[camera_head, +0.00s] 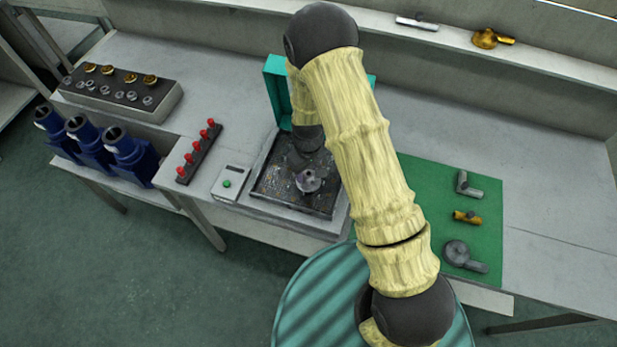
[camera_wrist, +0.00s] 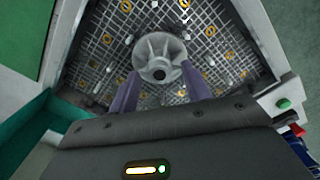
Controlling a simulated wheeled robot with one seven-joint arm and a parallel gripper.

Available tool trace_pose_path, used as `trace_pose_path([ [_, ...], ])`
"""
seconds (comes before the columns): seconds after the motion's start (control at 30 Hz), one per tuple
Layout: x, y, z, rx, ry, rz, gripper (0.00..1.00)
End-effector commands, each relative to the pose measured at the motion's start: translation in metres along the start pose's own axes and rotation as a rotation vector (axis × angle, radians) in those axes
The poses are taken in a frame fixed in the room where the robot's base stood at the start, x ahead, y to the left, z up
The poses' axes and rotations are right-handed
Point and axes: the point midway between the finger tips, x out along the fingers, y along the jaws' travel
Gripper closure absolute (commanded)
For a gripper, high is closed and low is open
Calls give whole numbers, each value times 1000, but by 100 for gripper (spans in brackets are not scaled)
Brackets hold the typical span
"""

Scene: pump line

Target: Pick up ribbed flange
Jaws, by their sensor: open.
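In the wrist view the flange (camera_wrist: 159,50) lies just ahead of my gripper (camera_wrist: 160,76). The two purple-grey fingers are apart, one towards each side of the flange's near edge, with nothing held. I cannot tell whether they touch it. In the head view my arm hides much of the gripper.
A teal panel (camera_head: 277,90) stands at the back of the fixture. A box with a green button (camera_head: 229,184) and a rack of red knobs (camera_head: 197,158) are to the left. Blue pump bodies (camera_head: 126,150) stand further left. A green mat (camera_head: 488,210) with several metal parts lies to the right.

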Motion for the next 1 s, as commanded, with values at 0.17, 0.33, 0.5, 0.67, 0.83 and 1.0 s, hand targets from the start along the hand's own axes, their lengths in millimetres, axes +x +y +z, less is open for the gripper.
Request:
trace_pose_path([
  [0.17, 0, 0, 0, 0, 0, 0, 52],
  [0.33, 0, 0, 0, -1, 0, 0, 52],
  [0.5, 0, 0, 0, -1, 0, 0, 78],
  [0.67, 0, 0, 0, -1, -1, 0, 100],
  [0.83, 0, 0, 0, -1, 0, 0, 100],
  [1.0, -4, 0, 0, -1, 1, 0, 100],
])
